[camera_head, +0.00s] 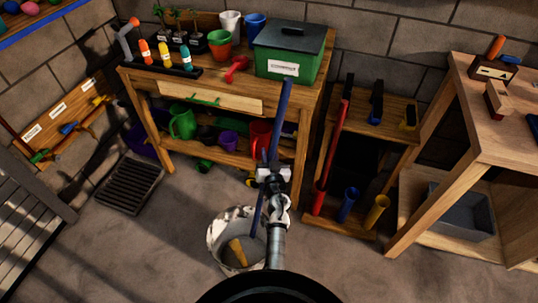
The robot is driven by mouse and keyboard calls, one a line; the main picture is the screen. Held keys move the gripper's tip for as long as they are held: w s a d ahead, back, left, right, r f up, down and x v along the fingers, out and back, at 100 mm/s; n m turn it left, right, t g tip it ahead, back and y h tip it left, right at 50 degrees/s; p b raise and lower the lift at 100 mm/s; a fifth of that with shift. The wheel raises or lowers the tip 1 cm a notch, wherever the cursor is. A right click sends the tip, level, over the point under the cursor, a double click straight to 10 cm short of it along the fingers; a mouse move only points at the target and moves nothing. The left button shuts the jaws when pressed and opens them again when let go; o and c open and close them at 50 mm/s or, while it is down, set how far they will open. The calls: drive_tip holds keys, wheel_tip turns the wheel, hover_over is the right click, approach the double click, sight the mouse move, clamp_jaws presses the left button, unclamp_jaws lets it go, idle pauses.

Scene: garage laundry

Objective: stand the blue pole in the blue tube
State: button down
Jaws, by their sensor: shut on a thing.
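The blue pole (282,115) is long and thin and stands nearly upright, its top leaning slightly right. My gripper (271,172) is shut on it around its middle. The pole's lower part shows left of my wrist, in front of the bucket in the picture; I cannot tell how high its lower end is. The blue tube (348,205) is short and stands on the base of the wooden rack, right of my gripper. It lies between the red tube (319,203) and the yellow tube (377,212), and it appears empty. The pole is apart from it.
A red pole (333,145) stands in the red tube. A speckled bucket (217,236) with a yellowish thing inside is on the floor below my gripper. A potting bench (150,84) with a green compost bin (320,62) is behind. A wooden table (510,140) stands right.

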sight(276, 124)
drive_tip(key=r+p, duration=0.5)
drive_tip(key=shift+w+d+r, duration=0.25)
drive_tip(key=shift+w+d, duration=0.1)
drive_tip(key=shift+d, duration=0.05)
drive_tip(key=shift+w+d+r, duration=0.2)
drive_tip(key=shift+d+r, duration=0.05)
drive_tip(key=shift+r, duration=1.05)
drive_tip(key=shift+w+d+r, duration=0.2)
drive_tip(key=shift+w+r, duration=0.05)
drive_tip(key=shift+r, duration=1.1)
drive_tip(key=shift+w+d+r, duration=0.2)
drive_tip(key=shift+d+r, duration=0.05)
drive_tip(key=shift+r, duration=1.05)
drive_tip(key=shift+s+f, duration=0.1)
